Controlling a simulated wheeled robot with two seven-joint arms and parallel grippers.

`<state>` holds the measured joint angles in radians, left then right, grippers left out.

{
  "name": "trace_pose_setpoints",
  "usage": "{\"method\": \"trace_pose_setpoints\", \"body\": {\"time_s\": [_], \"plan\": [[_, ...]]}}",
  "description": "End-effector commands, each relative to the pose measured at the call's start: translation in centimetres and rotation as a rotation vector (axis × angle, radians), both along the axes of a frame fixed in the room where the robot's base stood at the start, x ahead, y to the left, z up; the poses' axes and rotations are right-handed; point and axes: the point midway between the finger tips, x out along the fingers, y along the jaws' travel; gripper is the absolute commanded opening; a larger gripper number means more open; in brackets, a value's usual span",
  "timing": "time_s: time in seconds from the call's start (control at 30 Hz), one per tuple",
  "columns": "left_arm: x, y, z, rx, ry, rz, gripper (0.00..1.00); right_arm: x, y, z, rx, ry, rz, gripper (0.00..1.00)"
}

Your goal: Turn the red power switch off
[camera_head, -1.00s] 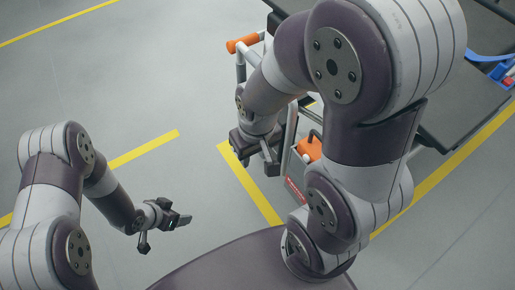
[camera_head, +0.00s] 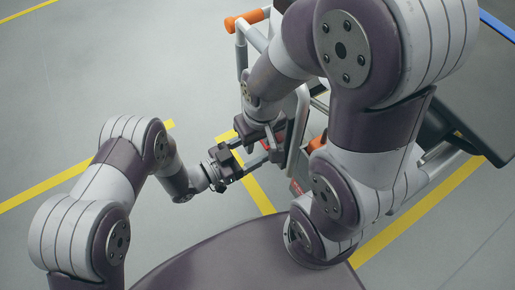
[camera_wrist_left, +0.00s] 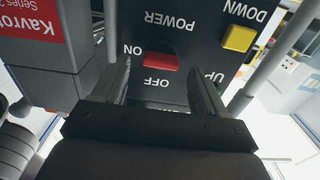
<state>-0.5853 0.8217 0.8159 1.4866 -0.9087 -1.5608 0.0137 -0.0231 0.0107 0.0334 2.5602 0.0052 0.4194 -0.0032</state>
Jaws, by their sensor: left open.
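The red power switch (camera_wrist_left: 160,61) shows in the left wrist view on a dark panel (camera_wrist_left: 190,20), with upside-down labels POWER, ON and OFF around it. My left gripper (camera_wrist_left: 158,68) is open, its two fingers to either side of the switch in that view; I cannot tell whether they touch it. In the head view my left gripper (camera_head: 246,163) is close to the cart (camera_head: 297,125), and the switch is not visible there. My right gripper (camera_head: 273,143) is at the cart's near left side; its jaws are too unclear to read.
A grey post (camera_wrist_left: 268,62) is at the right in the wrist view. The cart's orange handle (camera_head: 246,20) sticks out left. Open floor (camera_head: 150,60) lies to the left.

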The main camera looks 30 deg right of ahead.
Motion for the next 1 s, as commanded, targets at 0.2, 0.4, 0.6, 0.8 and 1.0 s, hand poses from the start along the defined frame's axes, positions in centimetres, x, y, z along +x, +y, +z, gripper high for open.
{"method": "trace_pose_setpoints", "body": {"time_s": [0.2,0.4,0.6,0.8,1.0], "plan": [[0.2,-1.6,0.0,0.000,0.000,0.001,0.72,0.0,0.0,-0.7,0.000,0.000,0.000,0.38],[0.2,-1.6,0.1,0.000,0.000,0.002,0.72,0.0,0.0,-0.7,0.000,0.000,0.000,0.38],[0.2,-1.6,0.1,0.001,0.000,0.002,0.17,0.0,0.0,-0.7,0.000,0.000,0.000,0.38],[0.2,-1.6,0.1,0.001,0.006,0.002,0.16,0.0,0.0,-0.6,0.000,0.000,0.000,0.38],[0.2,-1.6,0.2,-0.003,0.060,0.002,0.16,0.0,0.0,0.0,0.000,0.000,0.000,0.38]]}}
